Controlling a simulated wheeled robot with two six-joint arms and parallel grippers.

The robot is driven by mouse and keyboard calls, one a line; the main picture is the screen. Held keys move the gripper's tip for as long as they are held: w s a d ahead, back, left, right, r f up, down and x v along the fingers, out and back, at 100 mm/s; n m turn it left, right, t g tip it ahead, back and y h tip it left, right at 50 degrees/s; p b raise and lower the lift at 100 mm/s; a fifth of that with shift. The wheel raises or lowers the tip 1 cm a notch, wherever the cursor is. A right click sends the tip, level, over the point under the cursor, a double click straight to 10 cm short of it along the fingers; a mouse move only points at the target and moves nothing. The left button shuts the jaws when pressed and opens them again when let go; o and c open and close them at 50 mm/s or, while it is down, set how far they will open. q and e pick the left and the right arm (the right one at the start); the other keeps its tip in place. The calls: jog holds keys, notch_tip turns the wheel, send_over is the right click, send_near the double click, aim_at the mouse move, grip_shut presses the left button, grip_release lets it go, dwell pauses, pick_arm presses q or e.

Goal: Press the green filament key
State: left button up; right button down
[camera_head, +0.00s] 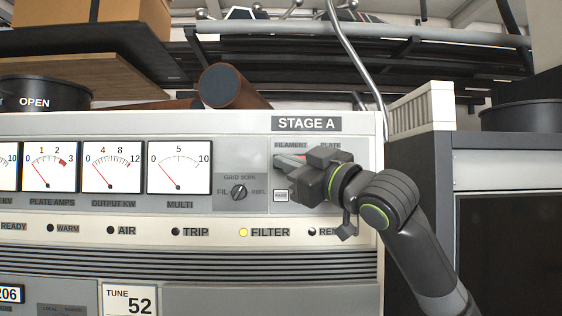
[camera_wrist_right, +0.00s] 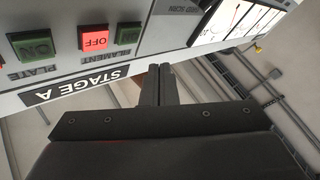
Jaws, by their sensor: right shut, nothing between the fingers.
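The green filament key (camera_wrist_right: 128,35) shows in the right wrist view, beside the lit red OFF key (camera_wrist_right: 95,40), near the FILAMENT label, which appears upside down. My right gripper (camera_wrist_right: 160,70) is shut and empty, its fingertips a little below and to the right of the green key in that view. I cannot tell whether they touch the panel. In the head view the right gripper (camera_head: 286,162) is in front of the FILAMENT and PLATE keys under the STAGE A plate (camera_head: 306,124) and hides most of them. My left gripper is not in view.
A green ON key (camera_wrist_right: 33,44) sits near the PLATE label. A rotary knob (camera_head: 239,192) and a white switch (camera_head: 281,196) are left of and below my gripper. The yellow FILTER lamp (camera_head: 243,232) is lit. A dark rack (camera_head: 420,160) stands to the right.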

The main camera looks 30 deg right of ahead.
jog(key=shift+w+d+p, duration=0.25)
jog(key=shift+w+d, duration=0.2)
jog(key=shift+w, duration=0.25)
jog(key=shift+w+d+p, duration=0.25)
jog(key=shift+w+d, duration=0.15)
jog(key=shift+w, duration=0.3)
dwell(1.0)
jog(key=shift+w+d, duration=0.2)
jog(key=shift+w, duration=0.15)
jog(key=shift+w+d+p, duration=0.2)
jog(key=shift+w+p, duration=0.1)
jog(key=shift+p, duration=0.25)
dwell(0.4)
jog(key=shift+s, duration=0.1)
dwell(0.4)
jog(key=shift+s+a, duration=0.4)
jog(key=shift+s, duration=0.15)
jog(key=shift+b, duration=0.3)
